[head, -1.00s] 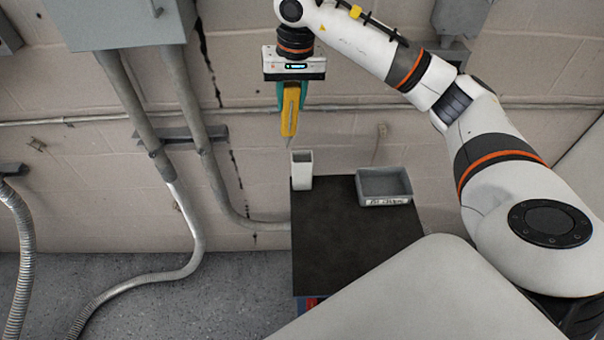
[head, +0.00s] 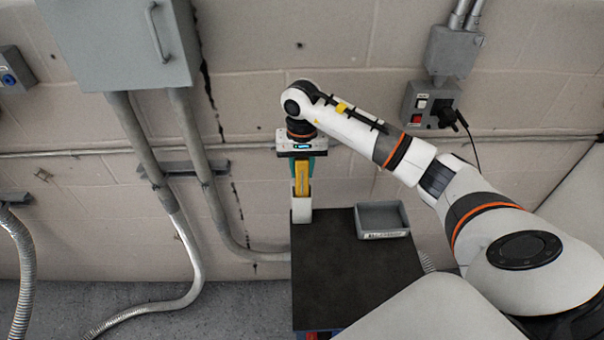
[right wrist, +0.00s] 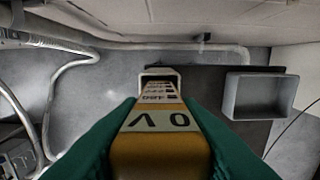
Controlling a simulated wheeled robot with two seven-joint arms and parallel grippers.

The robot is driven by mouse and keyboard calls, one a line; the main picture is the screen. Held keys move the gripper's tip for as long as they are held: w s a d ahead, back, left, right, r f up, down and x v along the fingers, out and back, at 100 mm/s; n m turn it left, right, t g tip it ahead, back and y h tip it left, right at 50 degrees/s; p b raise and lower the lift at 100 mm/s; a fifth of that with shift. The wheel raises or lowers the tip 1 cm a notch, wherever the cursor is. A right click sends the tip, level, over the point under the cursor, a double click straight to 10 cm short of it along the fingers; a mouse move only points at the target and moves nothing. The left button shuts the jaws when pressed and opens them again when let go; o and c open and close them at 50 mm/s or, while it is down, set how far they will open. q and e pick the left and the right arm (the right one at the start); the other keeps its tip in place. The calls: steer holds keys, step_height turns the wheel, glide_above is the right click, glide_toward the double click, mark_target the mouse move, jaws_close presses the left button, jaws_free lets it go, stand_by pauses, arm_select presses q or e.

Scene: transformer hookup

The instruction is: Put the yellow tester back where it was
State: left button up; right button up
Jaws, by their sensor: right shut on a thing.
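My right gripper (head: 301,165) is shut on the yellow tester (head: 302,182) and holds it upright, tip down. In the right wrist view the tester (right wrist: 160,150) sits between the two green fingers, with dark letters on its face. Its lower end is at the mouth of the white holder (head: 301,213) on the back left of the black table top. In the right wrist view the holder's rim (right wrist: 158,71) shows around the tester's far end. How deep the tip sits in the holder is hidden. My left gripper is not in view.
A grey bin (head: 382,220) stands right of the holder on the black table top (head: 345,275), whose front is clear. A wall outlet box with a black plug (head: 432,105) is at the right. Grey conduits (head: 185,195) run down the wall on the left.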

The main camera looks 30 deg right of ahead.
mark_target(301, 177)
step_height(301, 177, down, 4)
steer(key=shift+r+p, duration=0.2)
steer(key=shift+p, duration=0.55)
steer(key=shift+f, duration=0.25)
steer(key=o, duration=1)
steer(key=shift+w+r+b, duration=0.1)
steer(key=shift+r+b, duration=0.15)
steer(key=shift+b, duration=0.05)
step_height(301, 177, up, 10)
steer(key=b, duration=0.4)
steer(key=shift+r, duration=0.8)
